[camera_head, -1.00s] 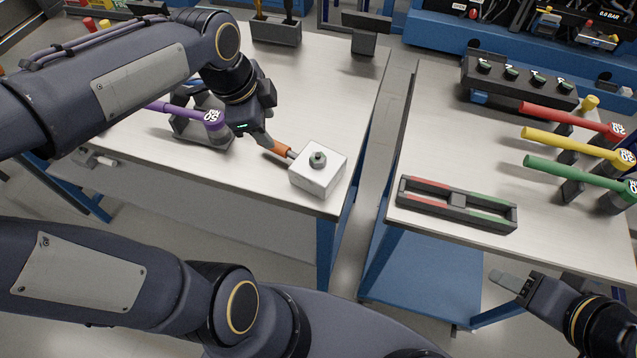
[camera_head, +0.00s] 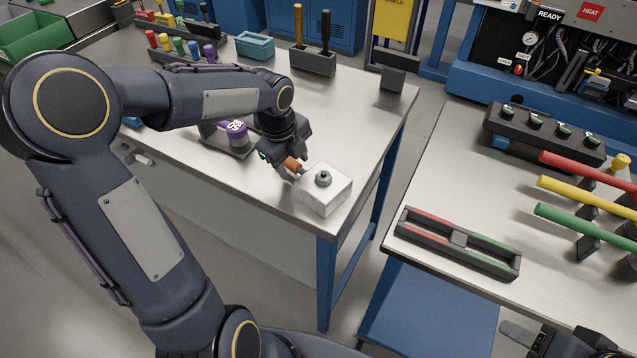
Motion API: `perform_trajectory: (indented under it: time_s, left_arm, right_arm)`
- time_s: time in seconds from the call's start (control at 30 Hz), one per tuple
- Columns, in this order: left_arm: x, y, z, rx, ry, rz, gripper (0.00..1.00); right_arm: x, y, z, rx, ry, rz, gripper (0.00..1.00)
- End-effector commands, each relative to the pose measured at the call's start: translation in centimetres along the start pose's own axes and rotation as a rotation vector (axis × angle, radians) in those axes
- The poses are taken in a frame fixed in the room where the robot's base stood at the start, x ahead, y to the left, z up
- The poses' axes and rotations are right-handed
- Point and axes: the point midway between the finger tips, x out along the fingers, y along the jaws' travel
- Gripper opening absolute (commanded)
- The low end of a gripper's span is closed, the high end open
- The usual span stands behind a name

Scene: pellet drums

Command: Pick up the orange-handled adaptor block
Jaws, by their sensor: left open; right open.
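The adaptor block is a white block (camera_head: 325,192) with a grey hex fitting on top. It sits on the left table near its front right corner. Its orange handle (camera_head: 292,164) points to the back left. My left gripper (camera_head: 284,170) is open at the orange handle, with its fingers around or just beside it; the near finger and hand hide part of the handle, so contact cannot be told. My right gripper (camera_head: 520,335) shows only partly at the bottom right edge, low in front of the right table, away from the block and empty as far as seen.
A purple-headed tool (camera_head: 234,130) in a dark stand is just left of my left gripper. A tool holder (camera_head: 312,62) stands at the back. On the right table are a red-green tray (camera_head: 458,240) and coloured torque-style handles (camera_head: 585,190). A gap separates the tables.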

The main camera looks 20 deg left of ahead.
Motion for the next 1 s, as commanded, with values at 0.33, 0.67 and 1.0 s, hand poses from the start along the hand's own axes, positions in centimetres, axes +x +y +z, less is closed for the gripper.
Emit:
perform_trajectory:
  time_s: [0.33,0.67,1.0]
  left_arm:
    - [0.39,0.03,0.0,-0.001,0.0,0.0,0.39]
    - [0.36,0.02,-0.01,-0.001,0.0,0.0,0.0]
    - [0.13,-0.13,-0.01,-0.001,-0.001,-0.004,0.0]
  right_arm:
    - [0.01,0.0,0.0,0.0,0.0,0.0,0.49]
    - [0.01,0.0,0.0,0.0,0.0,0.0,0.49]
    - [-0.02,-0.01,-0.02,0.0,0.0,0.0,0.49]
